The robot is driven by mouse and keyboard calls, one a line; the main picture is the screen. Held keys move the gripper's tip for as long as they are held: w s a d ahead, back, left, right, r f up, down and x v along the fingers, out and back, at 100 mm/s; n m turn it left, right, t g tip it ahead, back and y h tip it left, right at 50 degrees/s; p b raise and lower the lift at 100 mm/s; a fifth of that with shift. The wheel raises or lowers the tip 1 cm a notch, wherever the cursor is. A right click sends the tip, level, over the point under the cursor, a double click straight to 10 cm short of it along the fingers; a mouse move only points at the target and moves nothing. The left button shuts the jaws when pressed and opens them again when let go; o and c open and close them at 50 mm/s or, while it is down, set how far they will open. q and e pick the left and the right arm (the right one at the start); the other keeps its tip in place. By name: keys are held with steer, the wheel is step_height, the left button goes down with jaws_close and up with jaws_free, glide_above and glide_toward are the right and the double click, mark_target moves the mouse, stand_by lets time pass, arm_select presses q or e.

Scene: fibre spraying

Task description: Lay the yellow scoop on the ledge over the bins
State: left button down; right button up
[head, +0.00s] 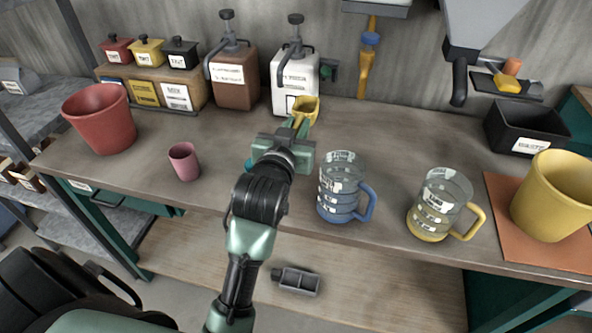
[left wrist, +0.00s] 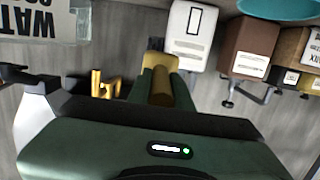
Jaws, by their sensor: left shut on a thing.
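The yellow scoop (head: 306,107) is held over the bench, in front of the white dispenser bottle. My left gripper (head: 296,128) is shut on its handle. In the left wrist view the scoop's handle (left wrist: 162,88) lies between the two green fingers. Labelled blue, yellow and white fronts show below that top. I cannot tell for sure which surface is the ledge. My right gripper is out of view.
A brown bottle (head: 232,77) and a white bottle (head: 296,80) with pumps stand beside the rack. A red bucket (head: 99,118) and pink cup (head: 184,161) are at left. Blue-handled (head: 341,188) and yellow-handled (head: 438,205) jugs stand at right. A black bin (head: 525,130) is farther right.

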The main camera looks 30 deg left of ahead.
arm_select(q)
glide_above(297, 181)
step_height(297, 181, down, 9)
steer(key=shift+r+b, duration=0.2)
steer(key=shift+b, duration=0.1)
steer(key=shift+s+f, duration=0.1)
steer(key=shift+f, duration=0.45)
step_height(297, 181, down, 4)
steer(key=shift+f, duration=0.1)
steer(key=shift+b, duration=0.3)
steer(key=c, duration=1.3)
jaws_free()
steer(key=shift+f, duration=0.1)
steer(key=shift+r, duration=0.2)
